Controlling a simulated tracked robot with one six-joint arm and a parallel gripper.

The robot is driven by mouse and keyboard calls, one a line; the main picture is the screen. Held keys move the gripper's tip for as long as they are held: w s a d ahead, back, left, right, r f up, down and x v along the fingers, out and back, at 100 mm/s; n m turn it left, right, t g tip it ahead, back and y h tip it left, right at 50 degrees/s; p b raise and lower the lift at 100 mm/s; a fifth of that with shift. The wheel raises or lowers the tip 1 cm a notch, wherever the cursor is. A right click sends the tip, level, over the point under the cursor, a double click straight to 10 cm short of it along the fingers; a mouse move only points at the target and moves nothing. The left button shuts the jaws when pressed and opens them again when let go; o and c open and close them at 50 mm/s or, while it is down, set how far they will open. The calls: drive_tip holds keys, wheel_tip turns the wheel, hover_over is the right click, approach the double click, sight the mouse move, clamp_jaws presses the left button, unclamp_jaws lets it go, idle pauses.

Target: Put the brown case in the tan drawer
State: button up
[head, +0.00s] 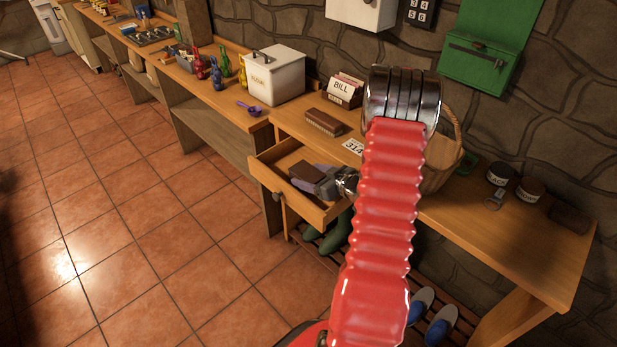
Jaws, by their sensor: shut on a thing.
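The tan drawer (262,172) is pulled open from the wooden desk, just left of my red arm. My gripper (312,184) is at the drawer, shut on a small dark brown case (306,171). The case is within the drawer's outline, over its inside. I cannot tell whether it touches the drawer floor. My gripper hides part of the case and of the drawer's inside, and my arm covers the area to the right.
A brown block-like object (325,122) and a "314" card (354,146) lie on the desk behind the drawer. A BILL card box (345,91), a white bin (274,76) and a wicker basket (440,165) stand nearby. Green boots (337,232) are below. The tiled floor at left is clear.

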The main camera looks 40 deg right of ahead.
drive_tip(key=o, duration=1.2)
drive_tip(key=shift+f, duration=0.15)
drive_tip(key=v, duration=1)
drive_tip(key=shift+s+r, duration=0.3)
drive_tip(key=shift+r, duration=0.05)
drive_tip(key=shift+s+r, duration=0.25)
drive_tip(key=shift+s, duration=0.35)
drive_tip(key=shift+s, duration=0.1)
